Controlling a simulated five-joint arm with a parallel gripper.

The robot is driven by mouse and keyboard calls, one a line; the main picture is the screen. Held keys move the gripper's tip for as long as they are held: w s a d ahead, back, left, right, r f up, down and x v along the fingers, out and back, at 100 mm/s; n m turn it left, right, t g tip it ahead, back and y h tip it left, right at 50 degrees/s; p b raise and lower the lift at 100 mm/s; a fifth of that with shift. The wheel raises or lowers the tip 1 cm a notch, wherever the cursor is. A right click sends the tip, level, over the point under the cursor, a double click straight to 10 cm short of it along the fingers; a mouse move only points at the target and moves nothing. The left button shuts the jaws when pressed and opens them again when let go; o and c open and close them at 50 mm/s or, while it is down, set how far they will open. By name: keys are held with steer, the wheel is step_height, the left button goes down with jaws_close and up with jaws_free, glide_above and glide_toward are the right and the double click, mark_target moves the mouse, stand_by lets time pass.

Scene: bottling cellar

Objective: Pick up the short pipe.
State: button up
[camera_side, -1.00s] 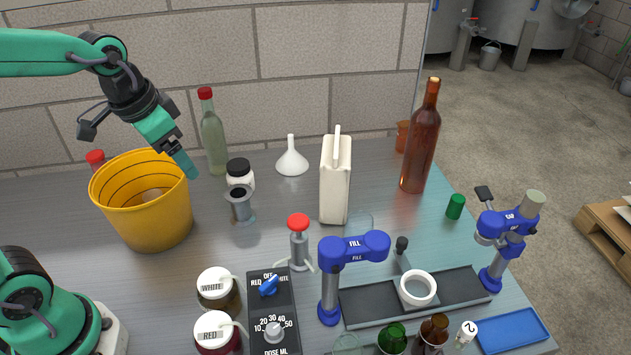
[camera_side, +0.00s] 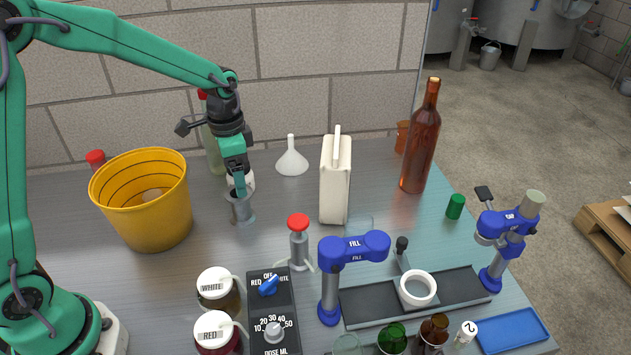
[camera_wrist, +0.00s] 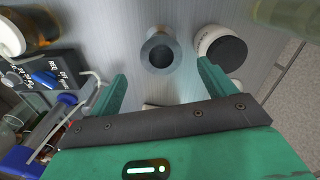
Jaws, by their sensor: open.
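The short pipe (camera_side: 241,210) is a grey metal tube with a flared open top, standing upright on the metal bench to the right of the yellow bucket. It also shows in the wrist view (camera_wrist: 160,51), its open mouth facing me. My gripper (camera_side: 240,190) points down at the top of the pipe in the side view and hides part of its rim. In the wrist view my gripper (camera_wrist: 162,84) is open and empty. The pipe shows just beyond the gap between the fingertips. Whether a finger touches it I cannot tell.
The yellow bucket (camera_side: 150,215) stands left. A red-topped device (camera_side: 299,240) and dosing box (camera_side: 273,315) stand in front. A white funnel (camera_side: 291,163) lies behind right.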

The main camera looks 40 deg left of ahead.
mark_target(241, 206)
steer(key=shift+w+f, duration=0.2)
steer(key=shift+f, duration=0.15)
steer(key=shift+f, duration=0.1)
steer(key=shift+f, duration=1.2)
steer(key=shift+f, duration=0.1)
steer(key=shift+f, duration=2.5)
steer(key=shift+c, duration=0.4)
steer(key=c, duration=1.1)
steer(key=shift+c, duration=0.2)
